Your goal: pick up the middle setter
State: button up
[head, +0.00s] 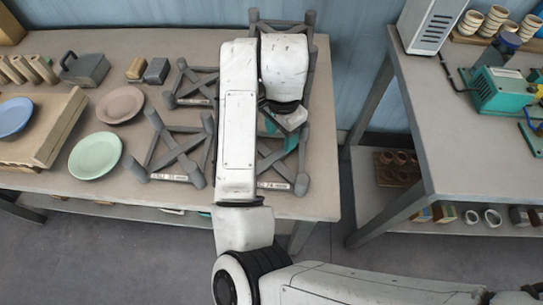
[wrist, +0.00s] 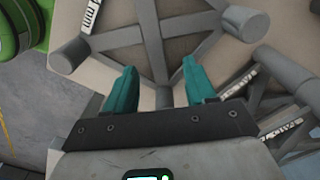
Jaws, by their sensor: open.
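Several grey setters, frames with crossed bars and round posts, stand on the table: one at front left (head: 175,150), one behind it (head: 196,82), one at front right (head: 290,167) and one at the back (head: 254,18). I cannot tell for sure which is the middle one. My gripper (head: 283,134), with teal fingers, is over the right side of the table, by the front-right setter, partly hidden by my arm. In the wrist view my gripper (wrist: 158,68) is open, its fingers apart with a setter (wrist: 152,40) beyond and between them. No grip on it shows.
A second setter (wrist: 288,75) is close on the right in the wrist view. Left on the table are a green plate (head: 95,156), a brown plate (head: 120,105) and a grey box with a handle (head: 84,69). A workbench (head: 425,110) stands right, across a gap.

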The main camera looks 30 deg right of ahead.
aim_at(281, 151)
jog(key=shift+s+f, duration=0.15)
jog(key=shift+f, duration=1.2)
jog(key=shift+s+f, duration=0.15)
jog(key=shift+f, duration=1.2)
grip_shut()
jog(key=shift+r, duration=0.1)
